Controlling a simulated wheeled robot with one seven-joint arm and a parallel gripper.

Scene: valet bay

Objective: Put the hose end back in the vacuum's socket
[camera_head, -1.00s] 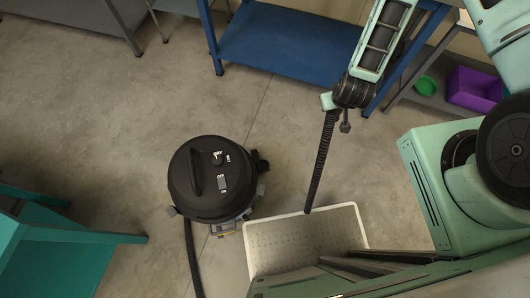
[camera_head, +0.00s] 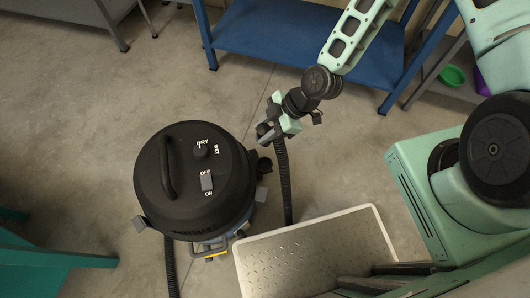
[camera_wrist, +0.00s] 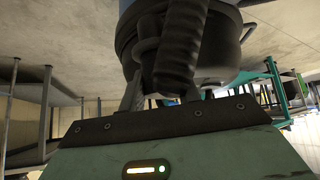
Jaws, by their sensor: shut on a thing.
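The vacuum (camera_head: 195,180) stands on the floor left of centre in the head view, with a round black lid, a handle and switches. My gripper (camera_head: 268,132) is shut on the end of the black ribbed hose (camera_head: 284,180), just beyond the lid's upper right edge and apart from it in the picture. The hose hangs down from the gripper toward the tread-plate platform. In the wrist view the ribbed hose (camera_wrist: 180,45) rises in front of my gripper (camera_wrist: 165,92), with the vacuum's dark body (camera_wrist: 225,35) close behind.
A tread-plate platform (camera_head: 320,258) with a pale rim lies right of the vacuum. A blue shelf bench (camera_head: 290,45) stands at the back. A teal bench (camera_head: 50,258) is at lower left. A green bowl (camera_head: 452,76) sits at right. Open floor lies at upper left.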

